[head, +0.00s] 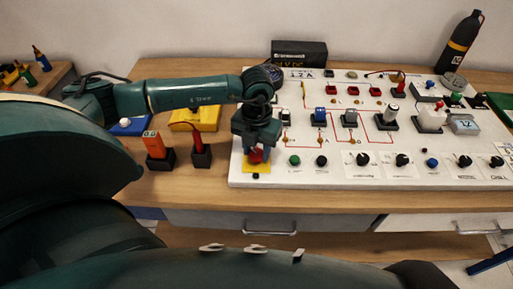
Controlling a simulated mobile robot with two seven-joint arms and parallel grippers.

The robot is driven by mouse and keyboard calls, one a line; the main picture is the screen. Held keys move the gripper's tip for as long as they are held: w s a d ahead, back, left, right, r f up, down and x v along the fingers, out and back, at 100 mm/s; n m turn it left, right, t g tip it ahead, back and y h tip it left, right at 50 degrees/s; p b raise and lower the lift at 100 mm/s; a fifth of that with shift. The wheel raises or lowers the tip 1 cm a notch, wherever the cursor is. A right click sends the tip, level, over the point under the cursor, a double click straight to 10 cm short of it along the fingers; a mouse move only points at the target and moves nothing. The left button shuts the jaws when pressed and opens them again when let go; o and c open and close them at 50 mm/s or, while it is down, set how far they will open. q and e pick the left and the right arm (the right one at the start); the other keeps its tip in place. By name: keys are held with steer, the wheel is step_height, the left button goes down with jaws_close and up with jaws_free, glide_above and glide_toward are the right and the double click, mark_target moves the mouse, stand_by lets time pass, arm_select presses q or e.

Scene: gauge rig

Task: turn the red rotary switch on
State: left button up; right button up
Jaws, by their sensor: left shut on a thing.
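The red rotary switch (255,156) sits on a yellow plate (257,168) at the front left corner of the white panel (310,178). My left arm reaches in from the left, and my left gripper (256,150) points down over the switch. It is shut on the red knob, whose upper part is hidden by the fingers. The knob's exact angle cannot be told. My right gripper does not show.
The panel carries black knobs (402,160), a green button (294,160) and several toggles. Left of it stand an orange meter (155,145), a yellow box (195,118) and a red-topped block (200,155). A black bottle (459,45) stands at the back right.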

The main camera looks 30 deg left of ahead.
arm_select(q)
steer(key=c, duration=0.3)
